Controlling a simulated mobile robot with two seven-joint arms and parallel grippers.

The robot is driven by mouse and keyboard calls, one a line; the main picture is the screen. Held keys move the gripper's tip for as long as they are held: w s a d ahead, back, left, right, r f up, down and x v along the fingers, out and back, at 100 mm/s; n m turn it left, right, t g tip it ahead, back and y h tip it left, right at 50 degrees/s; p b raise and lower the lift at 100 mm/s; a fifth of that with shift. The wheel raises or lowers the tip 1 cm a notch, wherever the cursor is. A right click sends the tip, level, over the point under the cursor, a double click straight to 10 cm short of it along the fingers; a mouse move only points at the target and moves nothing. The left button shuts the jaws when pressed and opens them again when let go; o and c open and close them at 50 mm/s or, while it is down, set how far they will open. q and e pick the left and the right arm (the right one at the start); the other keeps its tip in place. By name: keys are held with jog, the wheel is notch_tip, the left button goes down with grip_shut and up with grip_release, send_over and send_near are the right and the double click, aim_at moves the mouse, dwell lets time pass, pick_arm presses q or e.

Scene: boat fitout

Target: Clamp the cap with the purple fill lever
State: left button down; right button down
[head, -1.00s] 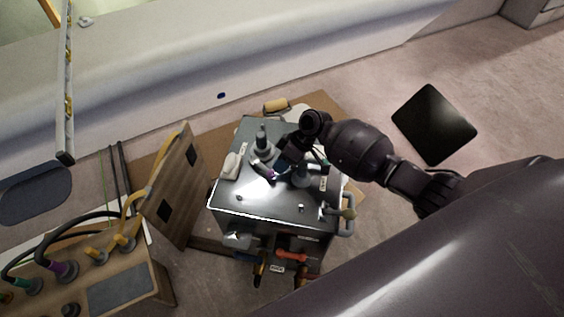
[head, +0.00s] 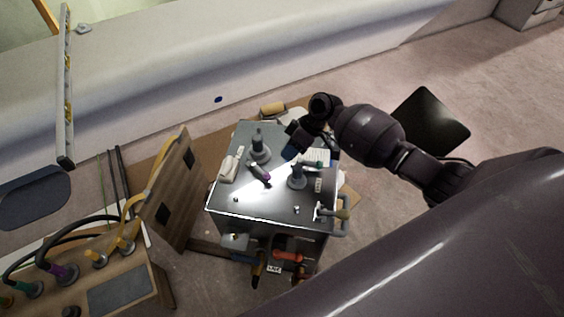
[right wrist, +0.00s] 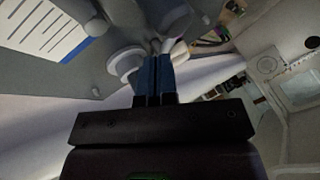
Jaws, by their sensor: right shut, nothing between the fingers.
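The purple fill lever (head: 264,179) lies low over the top of a grey metal tank (head: 250,205), between two grey upright fittings. The back-left fitting (head: 260,147) stands beside its dark end. I cannot make out the cap itself or whether the lever holds it. My right gripper (head: 289,152) is above the tank's back right part, apart from the purple lever. Its blue fingertips (right wrist: 154,72) are together and empty in the right wrist view, with a pale round part (right wrist: 125,62) just beyond them. My left gripper is not in view.
A white handset-like object (head: 230,164) lies at the tank's left edge. Red and orange handles (head: 287,255) are on the front. A wooden panel (head: 172,190) stands left, and a white hull wall behind.

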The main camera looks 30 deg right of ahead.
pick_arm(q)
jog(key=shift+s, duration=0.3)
pick_arm(e)
jog(key=v, duration=0.4)
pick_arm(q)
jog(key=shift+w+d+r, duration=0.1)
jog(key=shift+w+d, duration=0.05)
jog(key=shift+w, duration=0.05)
